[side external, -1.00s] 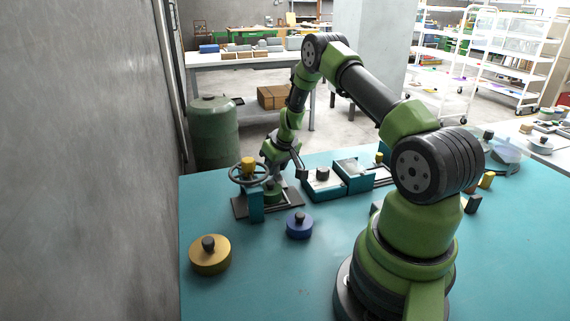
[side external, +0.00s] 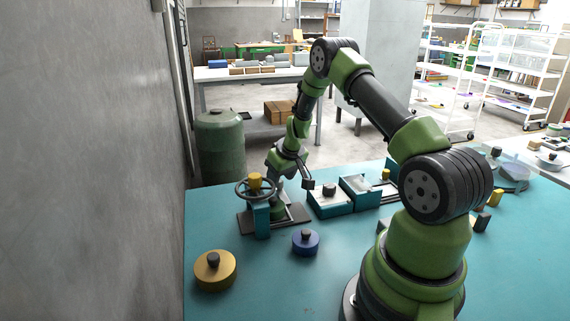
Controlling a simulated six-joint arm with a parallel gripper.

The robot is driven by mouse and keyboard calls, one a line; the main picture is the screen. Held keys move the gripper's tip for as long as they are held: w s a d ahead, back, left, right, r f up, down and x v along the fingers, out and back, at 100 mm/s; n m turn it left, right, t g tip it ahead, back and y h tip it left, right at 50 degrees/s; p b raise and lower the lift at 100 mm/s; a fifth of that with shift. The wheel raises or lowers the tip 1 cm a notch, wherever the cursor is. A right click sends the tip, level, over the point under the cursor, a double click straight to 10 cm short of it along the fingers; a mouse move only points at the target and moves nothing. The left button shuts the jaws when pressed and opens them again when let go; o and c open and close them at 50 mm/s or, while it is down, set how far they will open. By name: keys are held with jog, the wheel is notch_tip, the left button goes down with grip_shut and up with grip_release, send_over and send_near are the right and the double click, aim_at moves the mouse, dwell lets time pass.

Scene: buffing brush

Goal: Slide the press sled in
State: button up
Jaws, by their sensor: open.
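The press (side external: 262,222) is a teal upright with a dark handwheel (side external: 243,195) and a yellow knob (side external: 255,181) on top. It stands on a dark base plate (side external: 297,216) with pale rails, at the left of the teal table. A green round piece (side external: 279,208) sits low on the plate, right beside the upright; it looks like part of the sled, partly hidden. My gripper (side external: 279,184) is open just above and behind this piece, close to the handwheel. Its fingertips are small and partly hidden, and I cannot tell whether they touch anything.
A brass disc (side external: 214,272) and a blue disc (side external: 305,244), both with dark knobs, stand in front of the press. Teal boxes (side external: 330,205) stand to its right. A grey wall runs along the left. The front middle of the table is clear.

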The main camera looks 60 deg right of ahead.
jog(key=v, duration=0.7)
jog(key=shift+r, duration=0.2)
jog(key=shift+s, duration=0.1)
jog(key=shift+c, duration=1.1)
jog(key=s+d, duration=0.1)
jog(key=s+d+y, duration=0.1)
jog(key=shift+d+f+m, duration=0.3)
jog(key=shift+f+m, duration=0.05)
jog(key=shift+m, duration=0.05)
grip_shut()
jog(key=s+d+t+y, duration=0.3)
jog(key=s+d, duration=0.2)
jog(key=d, duration=0.1)
jog(key=shift+m, duration=0.4)
jog(key=x, duration=0.8)
jog(key=shift+w+f, duration=0.15)
jog(key=shift+f, duration=0.05)
jog(key=w+a, duration=0.2)
jog(key=shift+w+a+f, duration=0.1)
jog(key=shift+a+f, duration=0.2)
jog(key=shift+w+a, duration=0.3)
jog(key=shift+a, duration=0.1)
